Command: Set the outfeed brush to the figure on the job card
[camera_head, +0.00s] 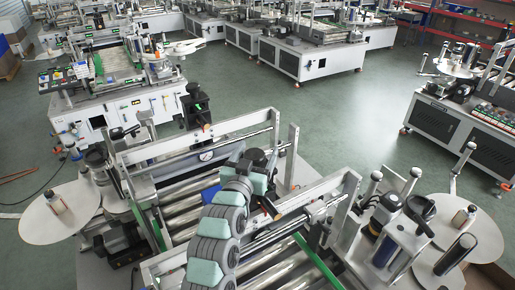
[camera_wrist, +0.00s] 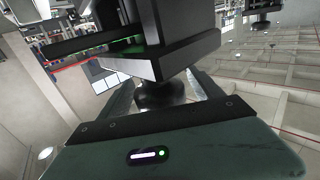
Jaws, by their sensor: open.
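My gripper (camera_wrist: 168,86) is open in the wrist view, with one pale finger on each side of a round black knob (camera_wrist: 160,97). I cannot tell whether the fingers touch the knob. The knob sits at the end of a dark block (camera_wrist: 165,60) with a green-lit edge. In the head view my grey and teal arm reaches over the near labeller's rollers (camera_head: 185,205) to a dark unit (camera_head: 258,160) by the cross rail; my fingers are hidden there. I cannot pick out the outfeed brush for certain, and no job card is readable.
Round discs stand at left (camera_head: 60,218) and right (camera_head: 475,238). Other labellers stand behind, with open green floor between.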

